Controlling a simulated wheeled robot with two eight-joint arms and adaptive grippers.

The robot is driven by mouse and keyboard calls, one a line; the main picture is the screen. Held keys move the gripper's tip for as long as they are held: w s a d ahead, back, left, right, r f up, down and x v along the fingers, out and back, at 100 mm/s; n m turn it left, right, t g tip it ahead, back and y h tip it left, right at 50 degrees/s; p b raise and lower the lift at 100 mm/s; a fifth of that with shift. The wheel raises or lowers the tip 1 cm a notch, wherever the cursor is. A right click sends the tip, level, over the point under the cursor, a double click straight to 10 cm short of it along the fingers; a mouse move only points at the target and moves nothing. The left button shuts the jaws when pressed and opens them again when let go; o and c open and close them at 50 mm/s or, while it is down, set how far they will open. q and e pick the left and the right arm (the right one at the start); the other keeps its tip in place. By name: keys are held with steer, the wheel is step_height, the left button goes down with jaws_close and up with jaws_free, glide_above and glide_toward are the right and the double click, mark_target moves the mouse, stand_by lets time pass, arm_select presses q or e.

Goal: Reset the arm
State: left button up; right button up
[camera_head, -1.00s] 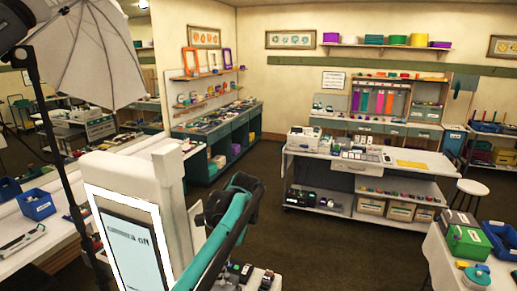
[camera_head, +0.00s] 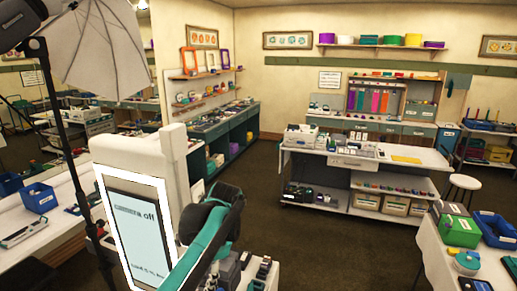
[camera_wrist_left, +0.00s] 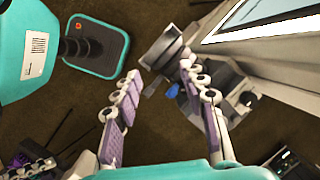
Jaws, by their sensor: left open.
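My left arm (camera_head: 212,232) comes up from the bottom middle of the head view, folded, in teal and black. Its gripper cannot be made out there. In the left wrist view my left gripper (camera_wrist_left: 159,75) is open, its two fingers with purple pads spread apart. Nothing is between the pads; a dark part shows behind the fingertips, over the brown floor. My right gripper is in neither view.
A white stand with a screen (camera_head: 141,232) is close to my left arm; a screen (camera_wrist_left: 262,12) also shows in the wrist view. A white workbench (camera_head: 330,159) stands ahead, a stool (camera_head: 464,183) beside it. A table (camera_head: 428,250) is at right. Carpet (camera_head: 310,240) is clear between.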

arm_select(q)
steer(key=s+a+f+n+t+h+b, duration=0.1)
steer(key=s+f+b, duration=0.4)
steer(key=f, duration=0.5)
steer(key=s+a+f+n+t+h+b, duration=0.1)
steer(key=s+f+n+t+b, duration=0.3)
steer(key=s+f+n+b, duration=0.2)
steer(key=s+a+f+n+t+h+b, duration=0.1)
steer(key=s+f+n+b, duration=0.3)
steer(key=f+b, duration=0.5)
step_height(320, 180, down, 5)
steer(key=shift+s+a+r+t, duration=0.15)
steer(key=shift+s+a+t, duration=0.2)
steer(key=shift+s+t, duration=0.6)
